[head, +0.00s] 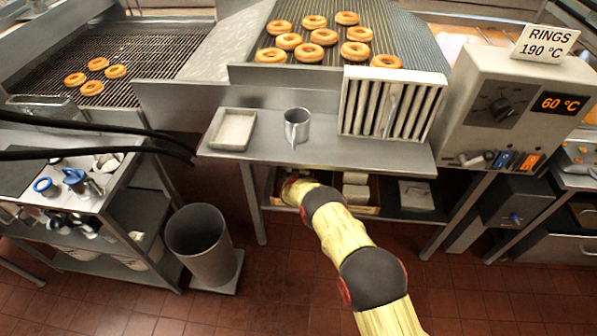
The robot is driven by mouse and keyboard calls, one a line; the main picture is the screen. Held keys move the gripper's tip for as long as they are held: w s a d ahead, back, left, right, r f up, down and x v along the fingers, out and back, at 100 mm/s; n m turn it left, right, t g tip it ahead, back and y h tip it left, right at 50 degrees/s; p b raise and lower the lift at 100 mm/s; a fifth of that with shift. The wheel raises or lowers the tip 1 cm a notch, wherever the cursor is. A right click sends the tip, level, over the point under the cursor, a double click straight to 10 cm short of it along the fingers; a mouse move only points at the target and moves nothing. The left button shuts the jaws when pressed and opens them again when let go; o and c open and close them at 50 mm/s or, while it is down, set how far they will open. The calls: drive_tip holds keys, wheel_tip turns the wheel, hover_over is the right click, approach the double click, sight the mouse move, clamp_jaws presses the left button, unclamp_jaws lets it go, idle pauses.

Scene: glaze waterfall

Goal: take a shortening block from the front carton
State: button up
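A brown carton (371,210) stands on the shelf under the steel table, in the head view. Pale shortening blocks (356,192) show in it, just right of my arm. My yellow-covered arm reaches from the bottom right up to this shelf, and its wrist end lies at the carton's left side, under the table's front edge. My gripper's fingers are hidden beyond the wrist and under the table, so I cannot see whether they hold anything. My arm also hides the left part of the carton.
On the table (270,150) are a shallow tray (233,130), a metal cup (297,126) and a slatted rack (390,104). A pale item (416,196) lies on the shelf's right. A grey bin (200,243) stands left. The control box (505,105) is right. Floor in front is clear.

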drive_tip(key=c, duration=0.6)
drive_tip(key=shift+r, duration=0.1)
drive_tip(key=shift+c, duration=0.3)
